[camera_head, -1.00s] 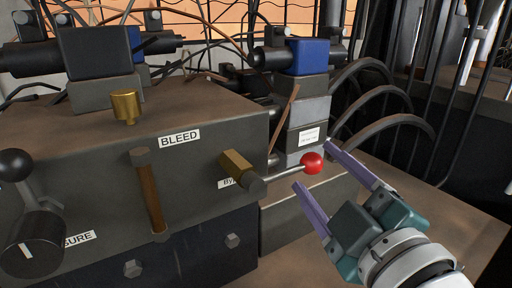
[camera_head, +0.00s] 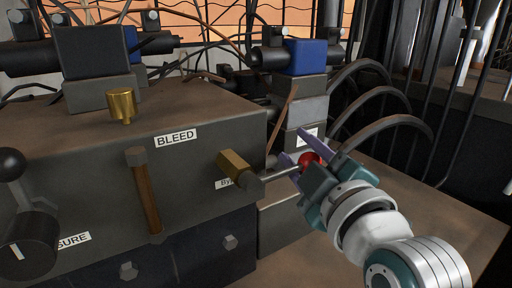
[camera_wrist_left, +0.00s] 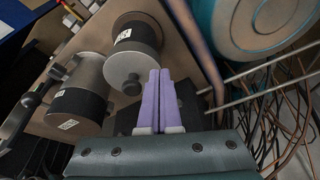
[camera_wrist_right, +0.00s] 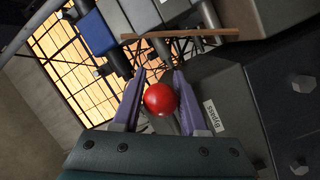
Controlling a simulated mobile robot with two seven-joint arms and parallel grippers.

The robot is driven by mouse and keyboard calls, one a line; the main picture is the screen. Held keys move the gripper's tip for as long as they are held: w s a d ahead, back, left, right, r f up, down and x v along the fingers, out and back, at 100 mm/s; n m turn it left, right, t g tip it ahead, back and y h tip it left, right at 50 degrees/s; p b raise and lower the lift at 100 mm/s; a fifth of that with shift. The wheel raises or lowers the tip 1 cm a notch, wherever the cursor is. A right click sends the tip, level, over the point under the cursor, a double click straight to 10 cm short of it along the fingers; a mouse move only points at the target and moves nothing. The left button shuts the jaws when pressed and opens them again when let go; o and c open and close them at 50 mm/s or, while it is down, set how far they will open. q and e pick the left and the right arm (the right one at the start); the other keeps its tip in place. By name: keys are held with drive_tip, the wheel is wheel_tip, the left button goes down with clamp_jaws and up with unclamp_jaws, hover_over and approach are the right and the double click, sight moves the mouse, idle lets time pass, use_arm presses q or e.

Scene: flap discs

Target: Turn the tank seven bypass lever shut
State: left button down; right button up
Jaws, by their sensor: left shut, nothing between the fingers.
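The bypass lever is a thin metal rod ending in a red ball knob (camera_head: 309,159). It sticks out to the right from a brass fitting (camera_head: 233,166) above a partly hidden label reading "BY". My right gripper (camera_head: 291,144) has its purple fingers either side of the knob. The right wrist view shows the red knob (camera_wrist_right: 160,99) between two parted fingers; whether they touch it I cannot tell. My left gripper (camera_wrist_left: 159,72) is shut and empty in the left wrist view, away from the lever, and is not visible in the head view.
The valve block (camera_head: 75,195) carries a brass knob (camera_head: 121,106), a "BLEED" label (camera_head: 176,138) and a brown bar (camera_head: 145,195). A black ball-ended handle (camera_head: 12,164) stands at far left. Black hoses (camera_head: 385,130) curve behind the right gripper. Dark cylinders (camera_wrist_left: 137,50) lie near my left gripper.

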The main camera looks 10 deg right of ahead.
clamp_jaws()
idle(1.0)
